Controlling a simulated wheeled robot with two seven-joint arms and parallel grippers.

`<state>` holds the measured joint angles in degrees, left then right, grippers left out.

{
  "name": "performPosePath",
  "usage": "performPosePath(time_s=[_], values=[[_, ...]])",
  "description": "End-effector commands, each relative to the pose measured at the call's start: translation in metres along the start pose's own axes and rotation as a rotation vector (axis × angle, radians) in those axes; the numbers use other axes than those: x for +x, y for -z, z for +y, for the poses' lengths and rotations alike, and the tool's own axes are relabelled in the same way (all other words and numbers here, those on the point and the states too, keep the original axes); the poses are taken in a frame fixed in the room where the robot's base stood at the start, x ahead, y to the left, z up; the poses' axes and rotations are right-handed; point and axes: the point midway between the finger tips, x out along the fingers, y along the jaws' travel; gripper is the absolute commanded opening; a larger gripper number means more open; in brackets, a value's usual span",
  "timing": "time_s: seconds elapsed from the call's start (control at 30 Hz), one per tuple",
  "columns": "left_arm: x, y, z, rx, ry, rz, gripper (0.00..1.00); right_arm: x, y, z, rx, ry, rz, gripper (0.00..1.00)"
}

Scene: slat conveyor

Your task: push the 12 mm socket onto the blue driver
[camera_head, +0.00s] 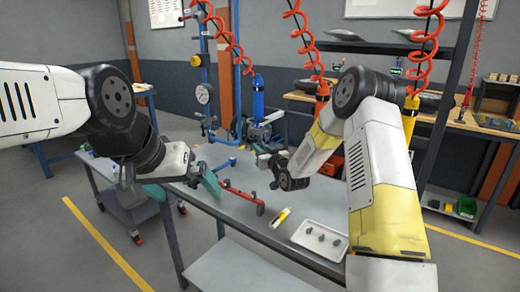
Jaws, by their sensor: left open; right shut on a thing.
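The blue driver (258,96) hangs upright from a red coiled hose behind the far side of the table. My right gripper (264,160) is just below and in front of its lower end. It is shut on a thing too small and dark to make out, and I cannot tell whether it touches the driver. Several small grey sockets (321,237) lie in a white tray (303,246) at the table's near right; their sizes cannot be read. My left gripper (184,187) is open, with teal fingers apart, over the table's left end.
A red bar-like fixture (243,197) and a yellow-and-white item (279,218) lie on the grey table (222,207). A red driver (322,98) and a yellow driver (409,117) hang to the right. A grey cart (128,209) stands left.

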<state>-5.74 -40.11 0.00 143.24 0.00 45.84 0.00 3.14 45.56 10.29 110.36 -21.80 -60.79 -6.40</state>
Motion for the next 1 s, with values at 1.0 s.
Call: performPosePath(time_s=[1.0], values=[[0.0,0.0,0.0,0.0,0.0,0.0,1.0,0.0002,0.0095,-0.0001,0.0,0.0,0.001,0.0]])
